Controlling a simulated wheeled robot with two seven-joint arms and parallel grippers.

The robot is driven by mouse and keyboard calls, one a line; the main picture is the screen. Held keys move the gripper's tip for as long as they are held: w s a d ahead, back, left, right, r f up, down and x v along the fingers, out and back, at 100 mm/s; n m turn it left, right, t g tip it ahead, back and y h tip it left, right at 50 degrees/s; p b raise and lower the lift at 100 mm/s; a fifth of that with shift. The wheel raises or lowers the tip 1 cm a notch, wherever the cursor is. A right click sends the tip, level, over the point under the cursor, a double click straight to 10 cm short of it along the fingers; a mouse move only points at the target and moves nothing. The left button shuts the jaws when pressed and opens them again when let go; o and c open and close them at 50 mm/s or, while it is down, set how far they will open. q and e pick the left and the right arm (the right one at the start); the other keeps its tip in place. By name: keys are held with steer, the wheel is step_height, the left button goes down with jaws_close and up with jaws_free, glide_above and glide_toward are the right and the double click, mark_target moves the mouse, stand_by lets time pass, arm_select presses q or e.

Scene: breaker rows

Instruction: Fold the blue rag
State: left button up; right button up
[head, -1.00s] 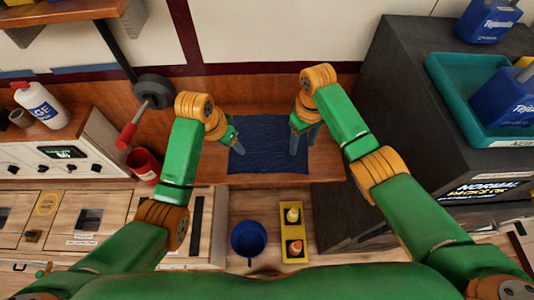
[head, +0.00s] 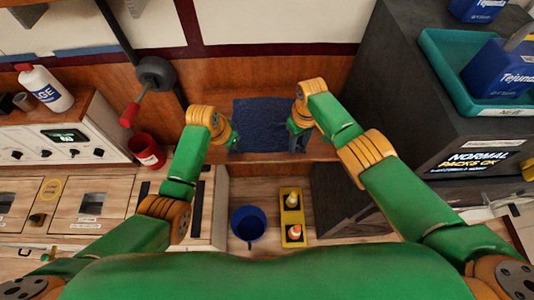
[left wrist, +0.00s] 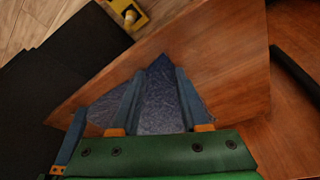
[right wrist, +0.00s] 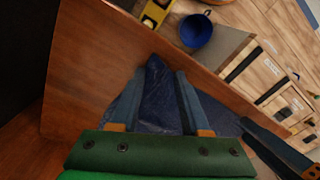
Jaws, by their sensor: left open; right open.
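The blue rag (head: 262,122) lies spread out on a wooden bench top, dark and roughly square in the head view. My left gripper (head: 234,146) is open at its near left corner. My right gripper (head: 298,147) is open at its near right corner. In the left wrist view the rag (left wrist: 160,100) shows between and beside the two spread fingers of the left gripper (left wrist: 155,85). In the right wrist view a part of the rag (right wrist: 159,95) shows between the spread fingers of the right gripper (right wrist: 155,85). Whether the fingertips touch the cloth, I cannot tell.
A dark cabinet (head: 400,105) with a teal tray (head: 450,60) stands right.

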arm_select(q)
jaws_close()
arm_select(e)
jaws_close()
arm_select(q)
steer(key=shift+f, duration=0.1)
arm_select(e)
steer(key=shift+d, duration=0.1)
